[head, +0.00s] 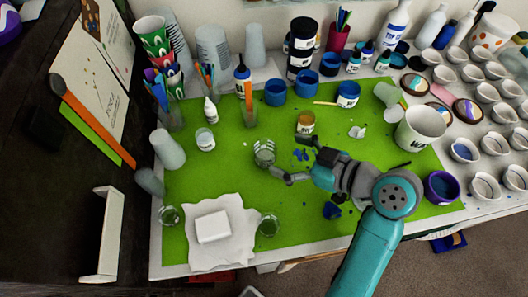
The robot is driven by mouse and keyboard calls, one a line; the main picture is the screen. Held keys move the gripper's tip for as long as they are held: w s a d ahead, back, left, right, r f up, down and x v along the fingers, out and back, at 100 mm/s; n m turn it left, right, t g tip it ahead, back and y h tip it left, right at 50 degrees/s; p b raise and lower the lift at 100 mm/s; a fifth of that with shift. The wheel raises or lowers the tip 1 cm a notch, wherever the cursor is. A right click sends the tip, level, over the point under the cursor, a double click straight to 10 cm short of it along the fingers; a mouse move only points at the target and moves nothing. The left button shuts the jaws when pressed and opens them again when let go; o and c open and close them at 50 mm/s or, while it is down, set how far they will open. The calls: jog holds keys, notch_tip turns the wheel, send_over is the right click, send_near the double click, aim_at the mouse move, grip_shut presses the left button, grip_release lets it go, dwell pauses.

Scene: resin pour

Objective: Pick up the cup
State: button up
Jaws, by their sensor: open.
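A small clear cup (264,153) stands on the green mat (340,222), near the middle of the table. My gripper (292,160) reaches in from the right with its jaws open toward this cup. One finger is beyond the cup's right side and the other is at its lower right. I cannot tell whether the lower finger touches it. Nothing shows between the fingers. A jar with amber contents (306,122) stands just behind the gripper. Other clear cups stand on the mat at the lower left (168,215) and lower middle (269,225).
A white block on paper (222,250) lies at the front left. A white bucket (420,128) and a purple bowl (441,187) stand at the right. Blue cups (275,92), bottles and stacked cups crowd the back.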

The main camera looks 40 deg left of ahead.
aim_at(257, 145)
jog(key=shift+x, duration=3.45)
jog(key=shift+s+d+f, duration=0.1)
jog(key=shift+f, duration=0.05)
jog(key=c, duration=1.3)
